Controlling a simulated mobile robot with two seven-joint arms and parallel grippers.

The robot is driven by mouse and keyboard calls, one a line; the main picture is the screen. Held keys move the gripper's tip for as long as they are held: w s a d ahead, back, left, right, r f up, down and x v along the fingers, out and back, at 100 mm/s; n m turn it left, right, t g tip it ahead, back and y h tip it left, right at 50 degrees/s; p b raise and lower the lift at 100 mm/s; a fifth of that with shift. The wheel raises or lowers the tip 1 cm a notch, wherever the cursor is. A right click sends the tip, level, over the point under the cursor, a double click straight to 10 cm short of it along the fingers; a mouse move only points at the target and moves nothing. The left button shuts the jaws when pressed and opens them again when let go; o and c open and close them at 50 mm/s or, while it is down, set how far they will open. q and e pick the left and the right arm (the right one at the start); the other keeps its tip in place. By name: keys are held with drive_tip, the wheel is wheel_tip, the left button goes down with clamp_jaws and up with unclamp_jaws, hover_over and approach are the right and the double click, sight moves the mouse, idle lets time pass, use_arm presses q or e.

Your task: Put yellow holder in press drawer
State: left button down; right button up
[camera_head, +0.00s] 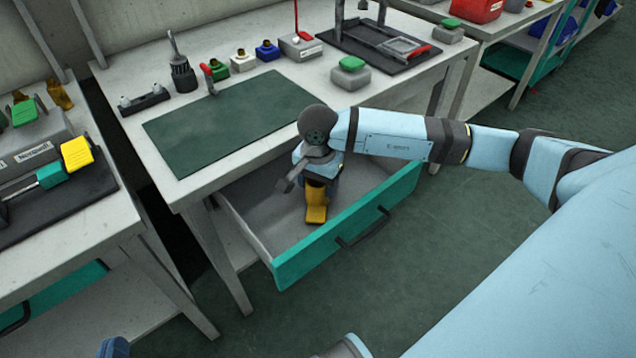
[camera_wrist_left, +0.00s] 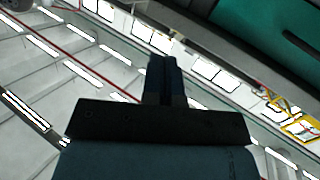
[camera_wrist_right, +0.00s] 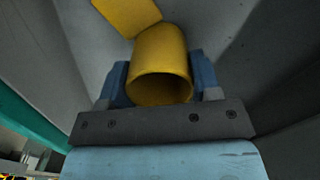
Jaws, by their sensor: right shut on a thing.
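The yellow holder (camera_head: 316,212) is inside the open press drawer (camera_head: 352,232), upright, a tube with a flat foot. My right gripper (camera_head: 318,183) reaches down into the drawer and is shut on the holder's upper part. In the right wrist view the round hollow end of the holder (camera_wrist_right: 160,65) sits between the two blue fingers of the right gripper (camera_wrist_right: 160,78). I cannot tell whether the foot touches the drawer floor. My left gripper (camera_wrist_left: 165,78) has its fingers together with nothing between them; it points at the room, away from the drawer.
The drawer hangs below a table with a dark green mat (camera_head: 228,118). Several small blocks and a grey button box (camera_head: 350,72) stand on that table. Another bench (camera_head: 70,215) is at the left. The drawer floor around the holder is mostly clear.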

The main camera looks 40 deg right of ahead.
use_arm(q)
drive_tip(key=shift+w+f, duration=0.1)
use_arm(e)
drive_tip(key=shift+f, duration=0.1)
drive_tip(key=o, duration=1)
drive_tip(key=shift+c, duration=0.2)
use_arm(q)
drive_tip(key=shift+d, duration=0.15)
use_arm(e)
drive_tip(key=shift+r, duration=0.25)
use_arm(q)
wheel_tip(320, 180, down, 5)
drive_tip(key=s+a+g+y+p, duration=0.1)
drive_tip(key=a+g+y+p, duration=0.1)
drive_tip(key=shift+s+a+f+g+p, duration=0.2)
drive_tip(key=shift+s+a+g+p, duration=0.15)
drive_tip(key=shift+s+g, duration=0.05)
use_arm(e)
wheel_tip(320, 180, up, 12)
use_arm(q)
drive_tip(key=shift+d, duration=0.1)
use_arm(e)
drive_tip(key=shift+f, duration=0.1)
